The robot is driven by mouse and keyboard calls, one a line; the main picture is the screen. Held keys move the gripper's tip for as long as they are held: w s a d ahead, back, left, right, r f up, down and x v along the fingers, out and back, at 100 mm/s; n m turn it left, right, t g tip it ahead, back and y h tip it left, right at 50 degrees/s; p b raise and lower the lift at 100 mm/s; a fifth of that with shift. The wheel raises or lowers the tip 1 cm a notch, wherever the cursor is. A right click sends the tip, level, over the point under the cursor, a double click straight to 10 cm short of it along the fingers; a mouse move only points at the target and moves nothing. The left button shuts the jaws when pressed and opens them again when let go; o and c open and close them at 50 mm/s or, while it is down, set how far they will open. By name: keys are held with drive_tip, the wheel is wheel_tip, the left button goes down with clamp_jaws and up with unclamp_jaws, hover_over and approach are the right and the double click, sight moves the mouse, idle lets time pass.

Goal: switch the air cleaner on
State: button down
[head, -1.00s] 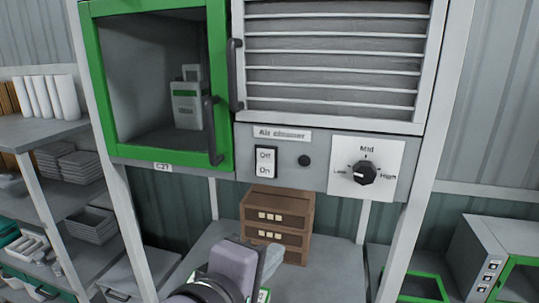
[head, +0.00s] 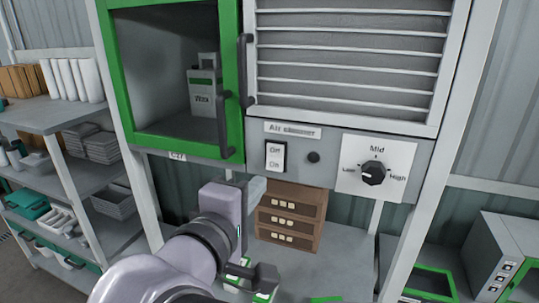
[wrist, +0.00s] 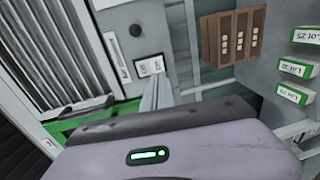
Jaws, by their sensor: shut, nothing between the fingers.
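The air cleaner panel (head: 335,160) carries a white rocker switch (head: 275,155) marked Off above On. I cannot tell which half is pressed in. A small dark round lamp or button (head: 314,157) sits to its right and looks unlit. My gripper (head: 257,187) is below the switch, apart from it in the head view. In the wrist view, my shut, empty fingers (wrist: 158,92) point toward the switch (wrist: 150,66), with their tips close below it. Any gap there is hard to judge.
A black Low-Mid-High knob (head: 374,172) is right of the switch. A green-framed cabinet door (head: 232,70) with dark handles stands above left. Brown drawers (head: 290,215) stand on the bench below. Several Lot boxes (wrist: 298,68) show in the wrist view.

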sight(275, 168)
drive_tip(key=p+x, duration=0.1)
drive_tip(key=x, duration=0.5)
drive_tip(key=shift+w+d, duration=0.15)
drive_tip(key=shift+w, duration=0.25)
